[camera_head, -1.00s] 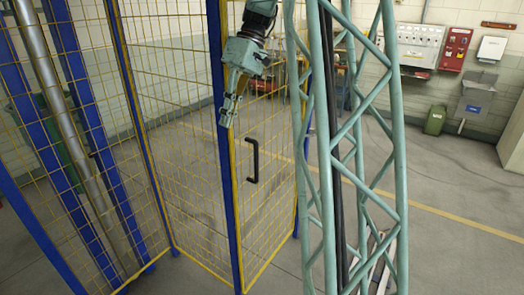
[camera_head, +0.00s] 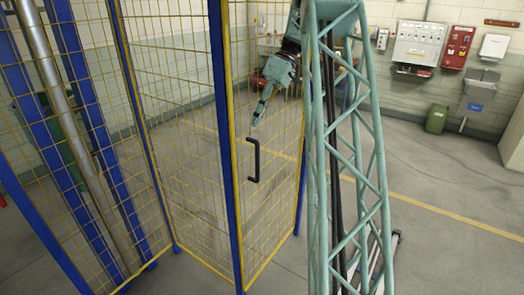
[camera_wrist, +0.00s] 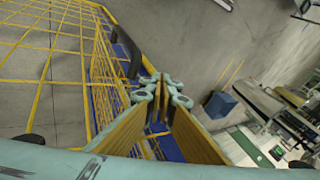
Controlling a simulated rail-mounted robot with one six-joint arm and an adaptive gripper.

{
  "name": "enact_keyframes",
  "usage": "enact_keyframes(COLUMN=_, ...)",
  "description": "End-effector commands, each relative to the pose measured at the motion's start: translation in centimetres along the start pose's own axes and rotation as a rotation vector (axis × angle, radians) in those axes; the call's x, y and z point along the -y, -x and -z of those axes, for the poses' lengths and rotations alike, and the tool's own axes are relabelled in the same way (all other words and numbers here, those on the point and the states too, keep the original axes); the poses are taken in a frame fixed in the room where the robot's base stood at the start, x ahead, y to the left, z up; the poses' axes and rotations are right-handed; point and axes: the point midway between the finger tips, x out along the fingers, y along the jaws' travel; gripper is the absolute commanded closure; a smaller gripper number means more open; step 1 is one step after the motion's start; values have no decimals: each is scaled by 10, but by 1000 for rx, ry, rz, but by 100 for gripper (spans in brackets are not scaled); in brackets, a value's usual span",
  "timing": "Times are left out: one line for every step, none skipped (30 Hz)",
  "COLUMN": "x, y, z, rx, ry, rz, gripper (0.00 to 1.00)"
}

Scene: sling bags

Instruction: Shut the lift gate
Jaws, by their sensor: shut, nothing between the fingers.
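The gate (camera_head: 275,195) is a yellow-framed mesh panel between two blue posts in the head view. A black bar handle (camera_head: 256,160) is fixed on it near the left post. My gripper (camera_head: 257,122) is shut and empty, pointing down just above the handle's top, and appears apart from it. In the wrist view my gripper (camera_wrist: 165,82) has its fingertips together, with the yellow mesh (camera_wrist: 103,85) to the left and a black curved bar, likely the handle (camera_wrist: 132,60), beside the fingertips. I cannot tell whether the gate is fully shut.
A blue post (camera_head: 224,150) stands left of the handle. More yellow mesh fencing (camera_head: 180,150) runs to the left. My green lattice column covers the middle right. A green bin (camera_head: 436,118) stands by the back wall. The floor at right is open.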

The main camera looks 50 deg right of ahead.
Motion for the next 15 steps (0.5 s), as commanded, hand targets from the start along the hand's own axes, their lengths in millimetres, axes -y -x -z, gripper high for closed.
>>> enact_keyframes(x=-13, y=2, z=-5, rx=-9, ry=5, rz=1, gripper=100)
enact_keyframes(x=-20, y=3, z=-7, rx=-14, ry=11, rz=2, gripper=100)
enact_keyframes(x=-29, y=4, z=-10, rx=-22, ry=20, rz=1, gripper=100)
enact_keyframes(x=-36, y=5, z=-13, rx=-27, ry=26, rz=2, gripper=100)
enact_keyframes(x=-44, y=6, z=-16, rx=-32, ry=33, rz=3, gripper=100)
enact_keyframes(x=-54, y=7, z=-20, rx=-39, ry=41, rz=2, gripper=100)
enact_keyframes(x=-61, y=7, z=-23, rx=-45, ry=48, rz=3, gripper=100)
enact_keyframes(x=-68, y=8, z=-26, rx=-50, ry=55, rz=3, gripper=100)
enact_keyframes(x=-78, y=10, z=-31, rx=-59, ry=64, rz=3, gripper=100)
enact_keyframes(x=-85, y=10, z=-34, rx=-64, ry=70, rz=3, gripper=100)
enact_keyframes(x=-92, y=11, z=-37, rx=-70, ry=77, rz=2, gripper=100)
enact_keyframes(x=-100, y=11, z=-41, rx=-77, ry=86, rz=2, gripper=100)
enact_keyframes(x=-106, y=12, z=-44, rx=-82, ry=91, rz=1, gripper=100)
enact_keyframes(x=-112, y=13, z=-47, rx=-87, ry=98, rz=0, gripper=100)
enact_keyframes(x=-119, y=13, z=-51, rx=-92, ry=105, rz=-1, gripper=100)
